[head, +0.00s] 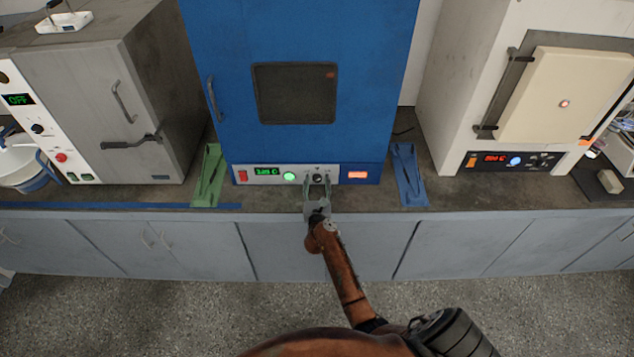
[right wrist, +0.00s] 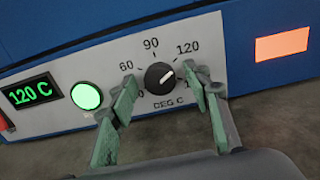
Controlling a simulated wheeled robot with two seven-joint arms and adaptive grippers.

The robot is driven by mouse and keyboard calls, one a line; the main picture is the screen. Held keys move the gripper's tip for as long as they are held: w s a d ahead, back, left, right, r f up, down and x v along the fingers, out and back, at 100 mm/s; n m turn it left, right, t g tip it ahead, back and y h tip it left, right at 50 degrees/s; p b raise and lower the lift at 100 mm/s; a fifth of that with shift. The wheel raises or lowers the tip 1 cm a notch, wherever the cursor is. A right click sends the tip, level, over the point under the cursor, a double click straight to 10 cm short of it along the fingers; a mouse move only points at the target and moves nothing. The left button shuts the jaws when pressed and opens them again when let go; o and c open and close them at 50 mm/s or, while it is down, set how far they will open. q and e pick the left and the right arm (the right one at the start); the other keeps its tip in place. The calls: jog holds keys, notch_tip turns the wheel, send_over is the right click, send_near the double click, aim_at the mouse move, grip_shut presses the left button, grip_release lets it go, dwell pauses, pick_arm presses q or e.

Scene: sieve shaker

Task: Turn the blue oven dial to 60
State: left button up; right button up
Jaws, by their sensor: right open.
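The blue oven (head: 295,30) stands in the middle of the counter, with a pale control panel along its lower front. Its black dial (right wrist: 159,77) has a white mark pointing up and right, toward the printed 120. The panel's 60 label (right wrist: 126,66) is at the dial's upper left. The green display (right wrist: 36,93) reads 120 C. My right gripper (head: 317,188) is at the panel, and in the right wrist view its green-padded fingers are open, one on each side of the dial. I cannot tell whether they touch it. My left gripper is not in view.
A lit green button (right wrist: 86,95) sits left of the dial, and an orange-lit switch (right wrist: 282,46) to its right. A green holder (head: 208,178) and a blue holder (head: 408,175) flank the oven. A grey oven (head: 155,80) and a cream furnace (head: 465,80) stand further out.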

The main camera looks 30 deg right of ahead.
jog(key=c, duration=1.2)
jog(key=shift+n, duration=0.3)
